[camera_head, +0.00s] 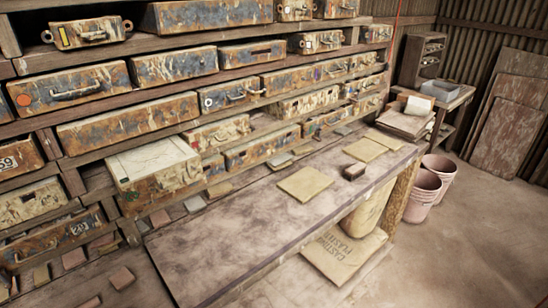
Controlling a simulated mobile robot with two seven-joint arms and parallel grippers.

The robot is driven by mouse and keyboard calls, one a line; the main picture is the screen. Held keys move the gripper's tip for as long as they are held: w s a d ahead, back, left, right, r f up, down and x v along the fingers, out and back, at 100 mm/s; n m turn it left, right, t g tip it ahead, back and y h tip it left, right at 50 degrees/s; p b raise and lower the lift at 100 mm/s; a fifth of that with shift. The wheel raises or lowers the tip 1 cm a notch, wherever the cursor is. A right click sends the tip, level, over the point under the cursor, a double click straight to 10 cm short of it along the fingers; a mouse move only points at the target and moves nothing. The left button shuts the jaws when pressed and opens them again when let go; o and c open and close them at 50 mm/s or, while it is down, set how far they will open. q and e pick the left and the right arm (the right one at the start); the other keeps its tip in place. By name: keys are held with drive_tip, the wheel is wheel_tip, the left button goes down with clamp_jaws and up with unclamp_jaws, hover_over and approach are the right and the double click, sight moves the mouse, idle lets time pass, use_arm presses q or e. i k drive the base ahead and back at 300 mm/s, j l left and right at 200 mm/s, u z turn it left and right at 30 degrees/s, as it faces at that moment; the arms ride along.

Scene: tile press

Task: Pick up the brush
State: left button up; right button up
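A small dark brown block-shaped object (354,172) lies on the wooden workbench (235,240), near its front edge and to the right of the middle. It may be the brush, but it is too small to tell for sure. No other thing in view looks clearly like a brush. Neither of my grippers shows in the head view.
A yellowish flat tile (305,184) lies left of the dark object, with more flat pieces (365,149) behind it. Worn metal drawers (172,65) fill the shelves behind the bench. Pink buckets (423,195) and paper sacks (343,252) stand or lie below. The bench's near left is clear.

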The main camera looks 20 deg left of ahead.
sight(355, 171)
drive_tip(key=i+l+u, duration=0.15)
drive_tip(key=u, duration=0.8)
drive_tip(key=i+l+u, duration=0.1)
drive_tip(key=l+u, duration=0.15)
drive_tip(key=i+l+u, duration=0.2)
drive_tip(key=l, duration=0.2)
drive_tip(key=l+u, duration=0.25)
